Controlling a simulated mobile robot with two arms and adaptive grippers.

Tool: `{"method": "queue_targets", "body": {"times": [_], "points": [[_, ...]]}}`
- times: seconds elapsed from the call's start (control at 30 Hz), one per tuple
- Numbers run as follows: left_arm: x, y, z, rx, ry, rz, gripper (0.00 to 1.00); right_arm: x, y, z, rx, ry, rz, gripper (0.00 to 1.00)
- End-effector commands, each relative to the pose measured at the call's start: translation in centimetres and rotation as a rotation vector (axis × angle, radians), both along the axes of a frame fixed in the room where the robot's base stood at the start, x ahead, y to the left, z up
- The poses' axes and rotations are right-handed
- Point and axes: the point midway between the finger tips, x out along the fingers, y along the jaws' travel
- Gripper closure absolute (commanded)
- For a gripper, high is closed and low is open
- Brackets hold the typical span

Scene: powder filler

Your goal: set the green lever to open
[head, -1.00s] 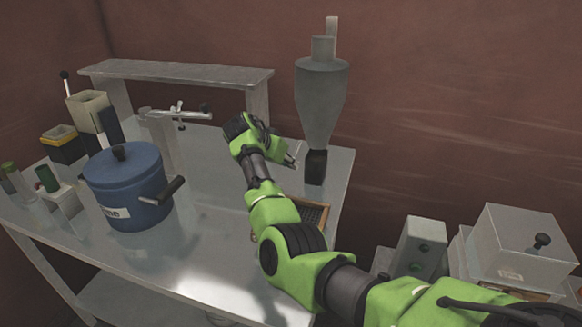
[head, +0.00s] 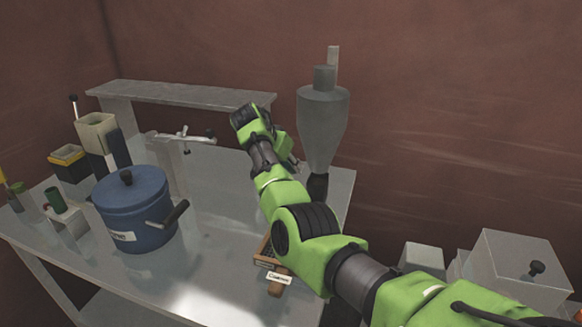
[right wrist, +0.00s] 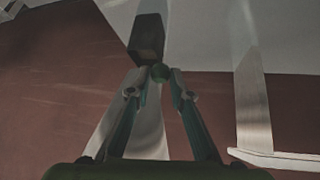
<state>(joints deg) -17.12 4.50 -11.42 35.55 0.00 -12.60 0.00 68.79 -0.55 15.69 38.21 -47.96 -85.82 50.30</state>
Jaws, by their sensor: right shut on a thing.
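The grey powder filler (head: 322,125) stands at the right end of the metal table, with a dark block (head: 318,187) below its cone. In the right wrist view the dark block (right wrist: 149,38) shows just beyond the fingertips. The green lever's round knob (right wrist: 160,73) sits between the tips of my right gripper (right wrist: 160,78), which is shut on it. In the head view my right gripper (head: 292,160) reaches the left side of the filler, and the knob is hidden. Whether the lever is at open or closed cannot be told. My left gripper is not in view.
A blue lidded pot (head: 135,212) and square containers stand on the left of the table. A raised shelf (head: 180,94) runs along the back. A wooden-framed tray (head: 268,257) lies near the front right, partly behind my arm. Bare table lies between pot and arm.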

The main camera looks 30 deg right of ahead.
Motion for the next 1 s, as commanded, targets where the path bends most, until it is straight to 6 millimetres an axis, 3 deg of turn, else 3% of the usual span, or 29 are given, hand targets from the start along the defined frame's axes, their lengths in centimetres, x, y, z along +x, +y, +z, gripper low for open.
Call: {"method": "queue_targets", "body": {"times": [0.03,0.43,0.47,0.5,0.83,1.0], "points": [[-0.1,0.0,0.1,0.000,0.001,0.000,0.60,0.4,-0.6,1.2,-0.018,-0.024,0.000,1.00],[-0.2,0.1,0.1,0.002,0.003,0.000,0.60,0.4,-0.7,1.3,-0.018,-0.025,0.000,1.00],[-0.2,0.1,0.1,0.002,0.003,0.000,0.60,0.4,-0.7,1.3,-0.019,-0.025,0.000,0.72],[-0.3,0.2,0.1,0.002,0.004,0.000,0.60,0.4,-0.7,1.3,-0.018,-0.024,-0.001,0.63],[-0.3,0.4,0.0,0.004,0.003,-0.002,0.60,0.3,-0.3,0.7,-0.009,-0.014,0.001,0.63],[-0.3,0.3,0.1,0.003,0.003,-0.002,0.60,0.1,0.6,1.8,-0.008,-0.015,0.003,0.63]]}}
